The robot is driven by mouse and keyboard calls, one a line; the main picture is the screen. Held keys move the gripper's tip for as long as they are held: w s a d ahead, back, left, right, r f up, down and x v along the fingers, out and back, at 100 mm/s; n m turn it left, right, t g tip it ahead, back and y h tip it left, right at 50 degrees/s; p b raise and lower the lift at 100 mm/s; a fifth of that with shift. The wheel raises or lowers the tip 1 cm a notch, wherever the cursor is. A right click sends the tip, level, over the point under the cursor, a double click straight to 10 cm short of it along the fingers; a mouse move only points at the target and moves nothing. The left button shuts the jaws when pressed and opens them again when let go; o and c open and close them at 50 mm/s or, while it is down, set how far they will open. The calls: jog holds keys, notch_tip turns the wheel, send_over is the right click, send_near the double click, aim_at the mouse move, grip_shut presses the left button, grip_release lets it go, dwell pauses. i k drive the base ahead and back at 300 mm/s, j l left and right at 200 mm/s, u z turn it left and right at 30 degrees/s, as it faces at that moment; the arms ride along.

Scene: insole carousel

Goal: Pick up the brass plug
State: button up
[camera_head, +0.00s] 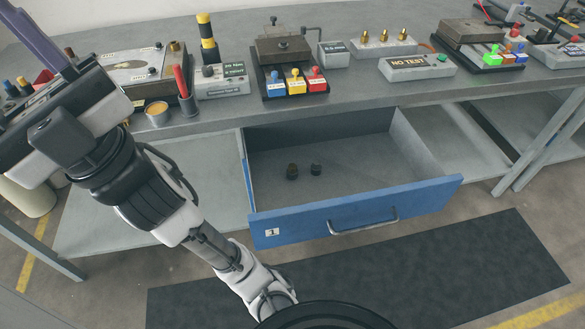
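Three small brass pointed pieces (382,36) stand upright in a row on a grey block (388,48) at the back of the bench. I cannot tell which of these is the brass plug. My gripper (32,35) is at the upper left, raised in front of the bench's left end, far from both the brass pieces and the drawer. Its fingertips are not clearly seen, so I cannot tell its opening.
Testers, a fixture with coloured blocks (296,84), a "NO TEST" box (417,67) and a pen cup (188,105) crowd the bench top. A dark mat (440,262) covers the floor.

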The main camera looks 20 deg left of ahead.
aim_at(291, 168)
jog(key=u, duration=1.4)
jog(key=k+z, duration=0.15)
jog(key=z, duration=0.75)
jog(key=j+z, duration=0.15)
jog(key=j, duration=1.15)
jog(key=i, duration=0.5)
